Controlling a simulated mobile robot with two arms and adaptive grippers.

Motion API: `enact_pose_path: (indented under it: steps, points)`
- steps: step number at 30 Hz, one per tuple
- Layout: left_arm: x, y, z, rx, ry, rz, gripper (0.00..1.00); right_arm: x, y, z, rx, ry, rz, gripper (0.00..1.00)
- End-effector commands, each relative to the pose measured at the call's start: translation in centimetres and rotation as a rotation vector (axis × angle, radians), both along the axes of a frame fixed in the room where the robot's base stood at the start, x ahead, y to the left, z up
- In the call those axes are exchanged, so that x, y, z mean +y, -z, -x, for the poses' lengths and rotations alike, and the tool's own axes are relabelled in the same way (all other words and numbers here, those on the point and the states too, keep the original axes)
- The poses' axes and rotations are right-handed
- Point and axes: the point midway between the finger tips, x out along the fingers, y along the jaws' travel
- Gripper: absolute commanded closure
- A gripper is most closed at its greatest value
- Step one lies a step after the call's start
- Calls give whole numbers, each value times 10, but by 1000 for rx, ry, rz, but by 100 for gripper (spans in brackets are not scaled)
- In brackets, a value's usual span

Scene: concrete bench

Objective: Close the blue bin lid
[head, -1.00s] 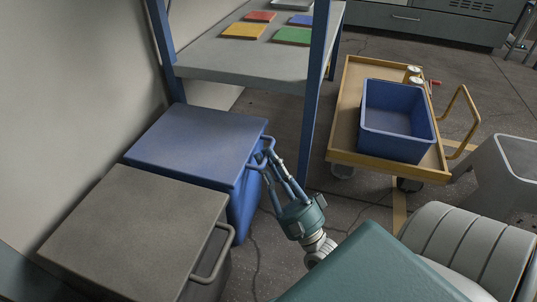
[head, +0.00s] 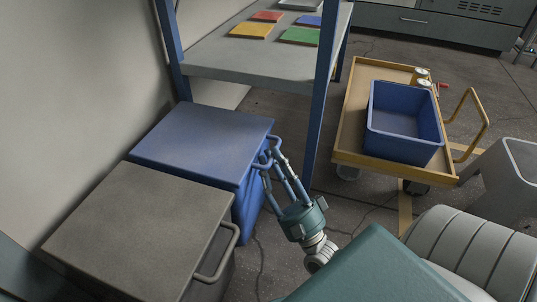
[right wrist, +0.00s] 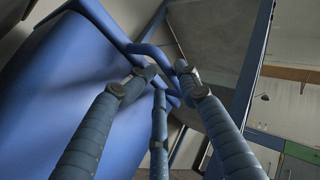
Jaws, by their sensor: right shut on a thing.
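The blue bin (head: 249,205) stands against the wall beside a grey bin. Its blue lid (head: 204,137) lies flat over the top, and no gap shows under it in the head view. My right gripper (head: 270,158) is at the lid's front right edge, shut on the blue lid handle. In the right wrist view its fingers (right wrist: 160,75) close around the handle bar (right wrist: 150,50), with the blue bin filling the left side. The fingers hide part of the handle. My left gripper is not in view.
A grey bin with a grey lid (head: 140,225) and bar handle (head: 219,254) stands nearest. A shelf (head: 255,62) with coloured plates rises behind the blue bin. A yellow cart (head: 352,130) carries an open blue tub (head: 403,143). A grey container (head: 512,180) stands at right.

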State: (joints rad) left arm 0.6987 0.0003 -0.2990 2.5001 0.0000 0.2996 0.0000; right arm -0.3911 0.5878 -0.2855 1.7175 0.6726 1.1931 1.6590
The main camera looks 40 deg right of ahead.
Motion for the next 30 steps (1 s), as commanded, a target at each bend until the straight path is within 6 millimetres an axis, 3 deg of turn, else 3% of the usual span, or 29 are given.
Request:
enact_pose_path:
  steps: [5,11,19,30]
  points:
    - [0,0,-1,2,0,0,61,-1,4,-2,16,1,0,76]
    - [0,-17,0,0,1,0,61,-1,-15,0,47,-1,22,76]
    - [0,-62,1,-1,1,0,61,1,-69,-3,124,0,76,76]
    - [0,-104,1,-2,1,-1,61,11,-139,-17,116,1,75,76]
